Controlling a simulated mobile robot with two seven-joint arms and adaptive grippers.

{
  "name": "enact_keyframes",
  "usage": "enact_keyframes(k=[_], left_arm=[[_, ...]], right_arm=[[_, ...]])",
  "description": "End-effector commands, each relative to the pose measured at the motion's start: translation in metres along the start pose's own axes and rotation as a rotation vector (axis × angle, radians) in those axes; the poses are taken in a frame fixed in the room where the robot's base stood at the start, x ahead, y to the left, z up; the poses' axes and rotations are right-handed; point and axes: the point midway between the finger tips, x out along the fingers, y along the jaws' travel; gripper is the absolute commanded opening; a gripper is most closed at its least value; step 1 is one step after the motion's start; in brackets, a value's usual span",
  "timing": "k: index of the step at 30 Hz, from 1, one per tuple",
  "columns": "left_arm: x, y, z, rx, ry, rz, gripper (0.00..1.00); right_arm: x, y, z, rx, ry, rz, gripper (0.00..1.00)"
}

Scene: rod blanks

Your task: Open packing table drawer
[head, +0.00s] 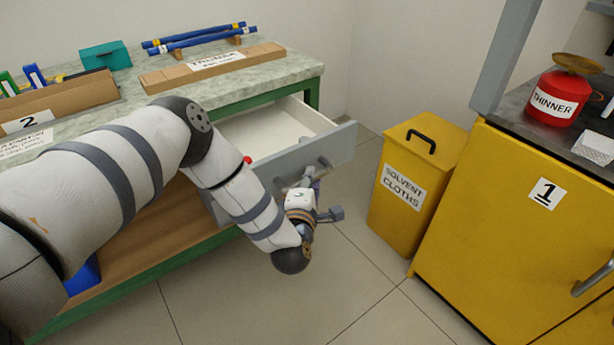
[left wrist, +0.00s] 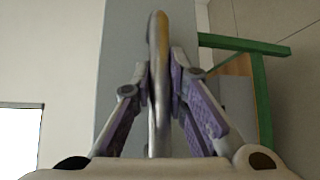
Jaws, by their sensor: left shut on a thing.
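The packing table drawer (head: 332,143) has a grey front and is pulled well out from under the marbled tabletop. Its white inside (head: 270,125) shows and looks empty where I can see it. My left gripper (head: 310,180) is at the drawer front, on its metal bar handle (head: 322,164). In the left wrist view the handle (left wrist: 158,75) runs between the two fingers of the gripper (left wrist: 160,85), which are closed on it. The drawer front (left wrist: 120,60) stands behind it. My left arm hides the drawer's left part. My right gripper is not in view.
A yellow solvent cloths bin (head: 412,185) stands on the floor to the right of the drawer, with a gap between. A yellow cabinet (head: 510,230) carries a red thinner can (head: 556,95). Blue rods (head: 200,38) and a long cardboard box (head: 212,66) lie on the tabletop (head: 300,62).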

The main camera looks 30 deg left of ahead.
Motion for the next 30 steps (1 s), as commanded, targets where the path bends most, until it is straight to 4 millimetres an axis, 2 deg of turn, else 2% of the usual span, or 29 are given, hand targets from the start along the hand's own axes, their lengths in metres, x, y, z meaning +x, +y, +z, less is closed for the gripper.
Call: enact_keyframes(k=[6,7,9,19,23,30], left_arm=[[0.0,0.001,0.0,-0.002,0.0,0.001,0.0],[0.0,0.001,0.0,-0.002,0.0,0.001,0.18],[0.0,0.001,0.0,-0.002,0.0,0.001,0.34],[-0.003,0.0,0.0,0.0,0.0,-0.001,0.35],[-0.027,-0.001,0.0,-0.001,-0.003,-0.005,0.35],[-0.092,-0.001,0.001,-0.001,-0.002,-0.005,0.35]], right_arm=[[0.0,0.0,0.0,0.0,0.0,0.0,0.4],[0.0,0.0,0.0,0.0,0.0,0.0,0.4],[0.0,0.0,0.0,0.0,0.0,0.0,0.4],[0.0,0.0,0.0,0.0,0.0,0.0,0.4],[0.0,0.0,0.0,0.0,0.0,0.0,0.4],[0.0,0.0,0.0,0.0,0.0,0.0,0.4]])
